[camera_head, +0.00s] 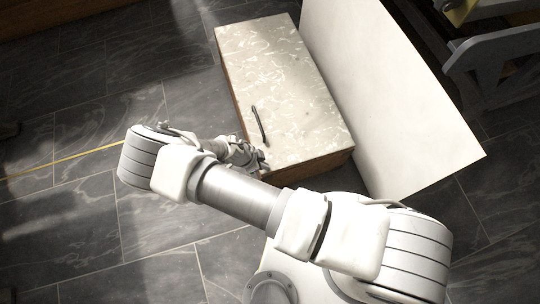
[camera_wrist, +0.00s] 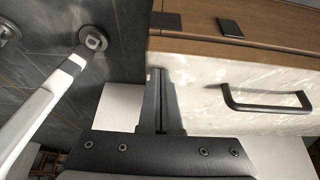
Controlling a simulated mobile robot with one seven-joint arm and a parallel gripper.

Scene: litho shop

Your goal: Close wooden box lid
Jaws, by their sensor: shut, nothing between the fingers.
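The wooden box (camera_head: 310,172) has brown wood sides and a pale marbled panel (camera_head: 270,75) with a black bar handle (camera_head: 259,125). The panel appears to lie flush over the box in the head view; I cannot tell if it is fully shut. In the wrist view the marbled panel (camera_wrist: 265,78) and its handle (camera_wrist: 265,100) are on the right, beside a wood edge (camera_wrist: 190,47) with dark metal plates. My gripper (camera_wrist: 160,75) is shut and empty at the panel's left edge; contact is unclear. In the head view my gripper (camera_head: 258,168) is at the box's near-left corner.
A large white panel or surface (camera_head: 380,90) lies along the box's right side. Grey frame-like furniture (camera_head: 495,55) stands at the upper right. Dark tiled floor (camera_head: 70,220) with a yellow line (camera_head: 65,163) is open to the left.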

